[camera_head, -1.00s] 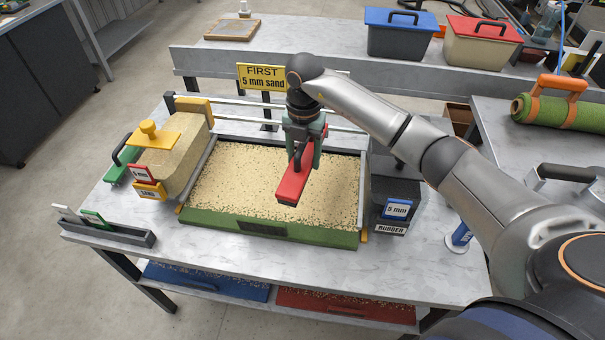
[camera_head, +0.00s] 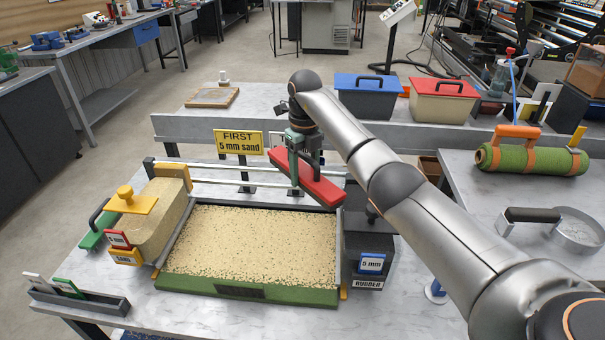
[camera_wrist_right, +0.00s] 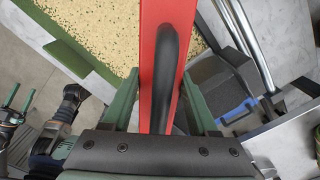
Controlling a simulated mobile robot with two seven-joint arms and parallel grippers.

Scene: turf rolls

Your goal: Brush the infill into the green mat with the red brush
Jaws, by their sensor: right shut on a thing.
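The green mat (camera_head: 215,288) lies in its frame on the table, its top covered with pale sand-coloured infill (camera_head: 250,240) with dark specks; the green front edge shows. My right gripper (camera_head: 305,160) is shut on the red brush (camera_head: 322,190), raised above the table at the mat's back right corner. In the right wrist view the brush (camera_wrist_right: 152,50) and its black handle (camera_wrist_right: 172,80) sit between the green fingers. My left gripper is not clearly seen in the head view.
A sand hopper (camera_head: 155,220) stands left of the mat and a dark rubber hopper (camera_head: 368,245) right of it. Rails and a yellow sign (camera_head: 238,142) are behind. Lidded blue (camera_head: 370,95) and red (camera_head: 442,100) bins stand farther back. A rolled turf (camera_head: 530,160) lies at right.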

